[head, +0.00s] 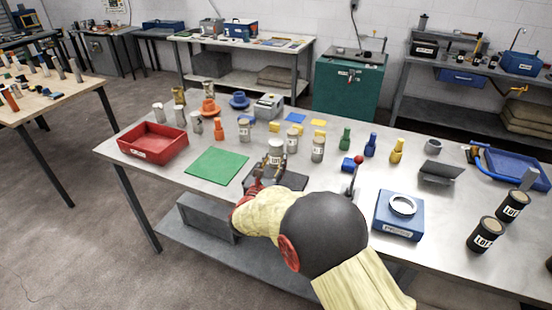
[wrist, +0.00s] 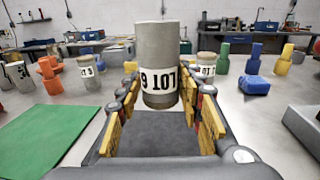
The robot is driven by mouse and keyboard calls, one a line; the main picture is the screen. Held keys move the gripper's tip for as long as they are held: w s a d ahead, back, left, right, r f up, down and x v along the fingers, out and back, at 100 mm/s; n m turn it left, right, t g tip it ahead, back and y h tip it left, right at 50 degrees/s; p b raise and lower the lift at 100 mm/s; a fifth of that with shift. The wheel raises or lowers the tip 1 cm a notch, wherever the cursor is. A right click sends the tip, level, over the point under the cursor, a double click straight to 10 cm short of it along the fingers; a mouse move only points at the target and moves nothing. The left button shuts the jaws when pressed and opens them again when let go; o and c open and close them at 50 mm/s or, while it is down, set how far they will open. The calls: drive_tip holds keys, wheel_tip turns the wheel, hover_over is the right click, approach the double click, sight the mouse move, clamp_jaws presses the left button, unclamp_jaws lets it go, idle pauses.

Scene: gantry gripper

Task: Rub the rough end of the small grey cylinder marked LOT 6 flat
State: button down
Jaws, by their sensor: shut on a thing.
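The small grey cylinder marked LOT 6 (wrist: 160,50) stands upright between my gripper's fingertips in the wrist view, its label upside down. Its lower end has a darker, brownish band; the underside is hidden. It also shows in the head view (head: 276,147). My gripper (wrist: 162,92) is shut on the cylinder, with yellow pads on either side. A dark grey flat plate (wrist: 160,138) lies below and nearer in the wrist view; in the head view it shows around my gripper (head: 291,181). I cannot tell whether the cylinder touches it.
Other labelled grey cylinders (head: 318,149) stand close behind and right. A green mat (head: 217,166) and red tray (head: 152,144) lie left. A red-knobbed lever (head: 353,172), a blue device with a white ring (head: 400,215) and two black LOT canisters (head: 487,234) are right.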

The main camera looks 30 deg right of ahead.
drive_tip(key=shift+f+b, duration=0.45)
drive_tip(key=shift+f, duration=2.2)
